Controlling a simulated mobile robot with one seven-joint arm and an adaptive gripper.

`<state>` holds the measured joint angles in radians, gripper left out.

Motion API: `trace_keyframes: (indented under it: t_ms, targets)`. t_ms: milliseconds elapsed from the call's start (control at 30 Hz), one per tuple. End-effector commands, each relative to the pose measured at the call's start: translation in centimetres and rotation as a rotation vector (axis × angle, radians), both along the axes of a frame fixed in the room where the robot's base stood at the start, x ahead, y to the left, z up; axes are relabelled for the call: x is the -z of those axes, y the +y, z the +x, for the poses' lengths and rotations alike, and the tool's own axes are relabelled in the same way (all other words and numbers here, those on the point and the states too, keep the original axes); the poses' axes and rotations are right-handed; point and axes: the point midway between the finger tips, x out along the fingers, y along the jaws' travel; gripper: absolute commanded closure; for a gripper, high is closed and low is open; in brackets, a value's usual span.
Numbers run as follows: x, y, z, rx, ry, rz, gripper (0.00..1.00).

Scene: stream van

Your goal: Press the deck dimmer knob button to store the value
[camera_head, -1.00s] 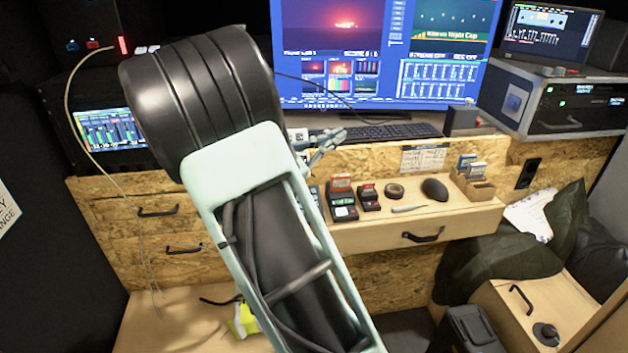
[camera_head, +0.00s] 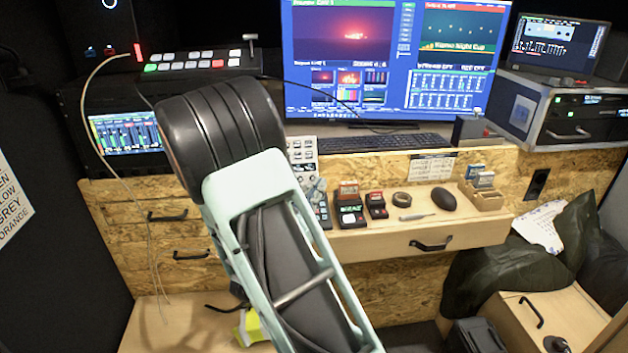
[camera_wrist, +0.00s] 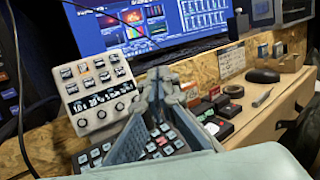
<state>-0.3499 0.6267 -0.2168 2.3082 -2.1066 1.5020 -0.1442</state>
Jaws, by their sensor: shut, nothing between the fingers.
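The deck (camera_wrist: 72,88) is a pale panel standing tilted below the monitor in the wrist view, with rows of square keys, a strip of small number displays and a row of round knobs (camera_wrist: 101,115) along its lower edge. I cannot read which knob is the dimmer. In the head view the deck (camera_head: 303,150) shows just right of my arm, partly covered. My gripper (camera_wrist: 168,82) is shut and empty, its tips to the right of the deck and apart from the knobs in the picture. In the head view it is mostly behind my arm.
A dark keypad (camera_wrist: 108,153) lies below my fingers. Small boxed devices (camera_head: 351,212), a tape roll (camera_head: 401,199) and a mouse (camera_head: 443,199) lie to the right on the desk. A keyboard (camera_head: 380,143) is behind, and a thin cable (camera_head: 107,175) hangs at left.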

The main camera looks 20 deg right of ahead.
Motion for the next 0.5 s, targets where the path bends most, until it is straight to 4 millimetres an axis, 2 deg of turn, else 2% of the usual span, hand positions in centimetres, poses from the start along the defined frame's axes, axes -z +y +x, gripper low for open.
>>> trace_keyframes:
  t_ms: [500]
  targets:
    - [2.9,-1.7,5.8,0.002,-0.002,-0.001,1.0]
